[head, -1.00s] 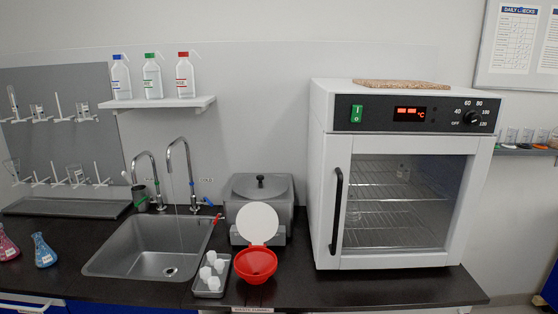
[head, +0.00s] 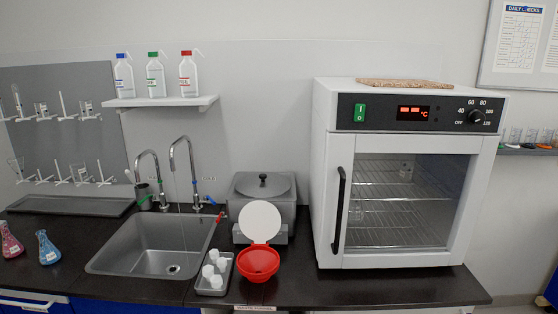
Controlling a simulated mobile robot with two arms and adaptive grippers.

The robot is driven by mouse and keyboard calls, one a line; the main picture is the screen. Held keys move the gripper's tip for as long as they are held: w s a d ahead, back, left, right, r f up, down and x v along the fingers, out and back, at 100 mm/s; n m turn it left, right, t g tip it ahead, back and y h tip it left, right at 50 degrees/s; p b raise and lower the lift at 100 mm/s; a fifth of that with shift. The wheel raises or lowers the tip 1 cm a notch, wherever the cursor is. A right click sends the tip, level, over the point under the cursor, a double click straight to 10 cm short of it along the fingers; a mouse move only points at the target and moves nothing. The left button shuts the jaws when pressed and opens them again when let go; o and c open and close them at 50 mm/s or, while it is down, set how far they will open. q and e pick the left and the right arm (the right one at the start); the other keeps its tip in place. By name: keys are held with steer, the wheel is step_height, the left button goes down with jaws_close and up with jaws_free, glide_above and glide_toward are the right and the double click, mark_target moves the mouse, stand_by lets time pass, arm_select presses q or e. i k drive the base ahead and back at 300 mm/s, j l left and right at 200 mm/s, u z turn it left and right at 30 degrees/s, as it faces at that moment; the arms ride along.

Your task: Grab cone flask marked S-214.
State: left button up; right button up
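Two cone flasks stand on the dark bench at the far left of the head view. One holds pink liquid (head: 11,242), close to the picture's left edge. The other holds blue liquid (head: 47,249) and stands just left of the sink. Clear glassware, faint behind the door, is on the racks inside the oven (head: 357,212); its exact shape is hard to tell. No marking S-214 can be read on any of these. Neither of my grippers is in view.
The white oven (head: 327,180) has its glass door shut. The sink (head: 118,262), a grey lidded bath (head: 247,190), a red bowl with its white lid raised (head: 258,264) and a tray of white pieces (head: 201,291) stand along the bench. Wash bottles (head: 156,80) are on a shelf.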

mark_target(49, 253)
steer(key=u, duration=1.45)
steer(key=i, duration=0.05)
